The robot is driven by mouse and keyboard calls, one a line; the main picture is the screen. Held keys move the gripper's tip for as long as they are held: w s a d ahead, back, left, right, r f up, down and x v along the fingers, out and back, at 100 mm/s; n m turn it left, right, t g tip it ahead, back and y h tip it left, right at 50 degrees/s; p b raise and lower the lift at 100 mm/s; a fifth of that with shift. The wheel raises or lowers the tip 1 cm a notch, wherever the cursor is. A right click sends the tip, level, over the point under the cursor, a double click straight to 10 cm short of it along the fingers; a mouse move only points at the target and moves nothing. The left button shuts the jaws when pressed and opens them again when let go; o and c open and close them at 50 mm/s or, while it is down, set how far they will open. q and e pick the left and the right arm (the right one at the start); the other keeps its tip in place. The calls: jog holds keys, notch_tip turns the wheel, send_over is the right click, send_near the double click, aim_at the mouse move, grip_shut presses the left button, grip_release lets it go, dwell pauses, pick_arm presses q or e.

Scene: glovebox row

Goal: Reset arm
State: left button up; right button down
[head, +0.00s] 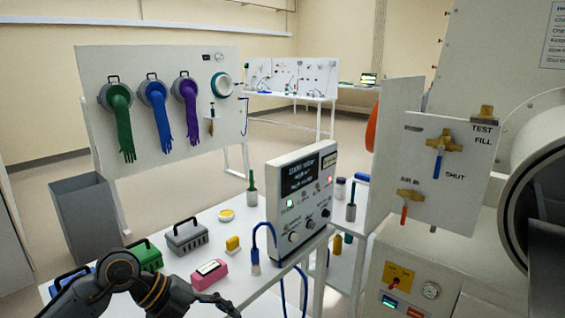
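My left arm comes in at the lower left of the head view, bent in front of the white table (213,262). Its dark far end, where the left gripper (214,304) seems to be, lies at the bottom edge, below the pink case. It is partly cut off, and I cannot make out its fingers or anything held. My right arm and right gripper are not in the view.
A glove panel (150,130) stands behind. A valve panel (436,165) and round chamber stand right.

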pick_arm(q)
jog(key=s+d+r+n+t+h, duration=0.25)
jog(key=d+r+t+h, duration=0.35)
jog(key=d+r+h, duration=0.5)
jog(key=w+a+f+n+t+y, duration=0.1)
jog(key=w+a+n+t+y, duration=0.2)
jog(key=a+n+t+y, duration=0.55)
jog(key=w+a+f+n+t+y, duration=0.15)
jog(key=a+n+t+y, duration=0.4)
jog(key=n, duration=0.65)
jog(key=s+a+f+n+g+y, duration=0.3)
jog(key=f+g+y, duration=0.1)
jog(key=f, duration=0.4)
jog(key=s+a+f+n+g+y, duration=0.2)
jog(key=s+a+f+g+y, duration=0.15)
jog(key=f, duration=0.35)
jog(key=s+d+f+g+h, duration=0.1)
jog(key=s+f+g, duration=0.45)
jog(key=s, duration=0.45)
jog(key=s+d+f+g+h, duration=0.1)
jog(key=s+f+g, duration=0.5)
jog(key=s, duration=0.4)
notch_tip(320, 180, down, 27)
jog(key=s, duration=0.1)
jog(key=s+a+f+g, duration=0.1)
jog(key=s+a+f, duration=0.2)
jog(key=s+f, duration=1.3)
jog(key=shift+s, duration=0.35)
